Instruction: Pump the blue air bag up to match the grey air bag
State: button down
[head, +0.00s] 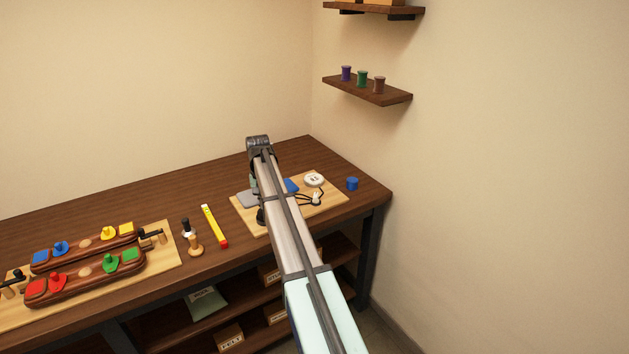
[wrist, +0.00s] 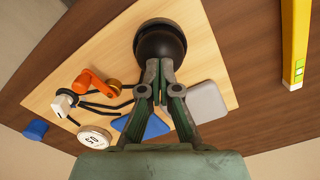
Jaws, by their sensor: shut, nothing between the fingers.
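In the wrist view my gripper (wrist: 160,70) is shut and empty, its fingertips over the near edge of a round black pump bulb (wrist: 160,38). I cannot tell whether they touch it. The grey air bag (wrist: 207,101) lies right of the fingers. The blue air bag (wrist: 146,124) lies left of them, partly hidden by a finger. A white dial gauge (wrist: 94,136) and an orange valve lever (wrist: 92,82) sit to the left, with black hoses between. In the head view my arm partly hides the grey bag (head: 247,199), blue bag (head: 291,185) and bulb (head: 260,217).
The parts sit on a light wooden board (head: 330,200). A blue knob-like piece (head: 352,184) stands right of it.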

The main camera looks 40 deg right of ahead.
jog(key=shift+f+b, duration=0.3)
jog(key=shift+f, duration=0.8)
jog(key=shift+r, duration=0.15)
jog(key=shift+r+p, duration=1.15)
jog(key=shift+r, duration=0.75)
jog(key=shift+f, duration=0.25)
jog(key=shift+f+b, duration=0.65)
jog(key=shift+f, duration=1.15)
jog(key=shift+r, duration=0.1)
